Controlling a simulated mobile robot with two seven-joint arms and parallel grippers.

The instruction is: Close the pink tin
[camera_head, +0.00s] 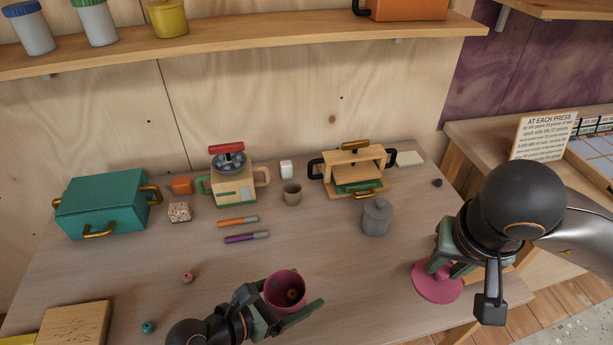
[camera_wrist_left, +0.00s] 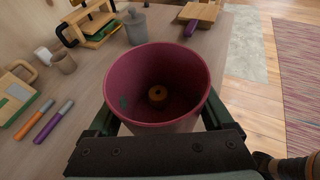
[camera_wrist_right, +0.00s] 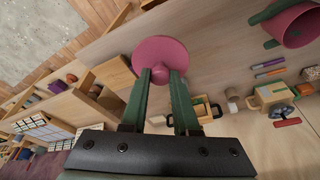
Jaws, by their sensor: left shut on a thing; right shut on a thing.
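The pink tin (camera_head: 284,308) stands without its lid near the table's front edge. My left gripper (camera_head: 287,312) is shut around its body. In the left wrist view, the open pink tin (camera_wrist_left: 192,112) has a small orange-brown round thing (camera_wrist_left: 158,95) and a small green thing (camera_wrist_left: 123,102) inside. The pink lid (camera_head: 436,284) is a round disc with a knob. My right gripper (camera_head: 445,266) is shut on the knob, and the lid is to the right of the tin, near the table's right edge. In the right wrist view, the lid (camera_wrist_right: 160,52) is at the fingertips (camera_wrist_right: 160,78).
A grey lidded pot (camera_head: 376,218) stands behind, between tin and lid. Two markers (camera_head: 240,237), a pink bead (camera_head: 188,277) and a teal bead (camera_head: 149,327) lie to the left. A teal box (camera_head: 103,205) is at the back left. The tabletop between tin and lid is clear.

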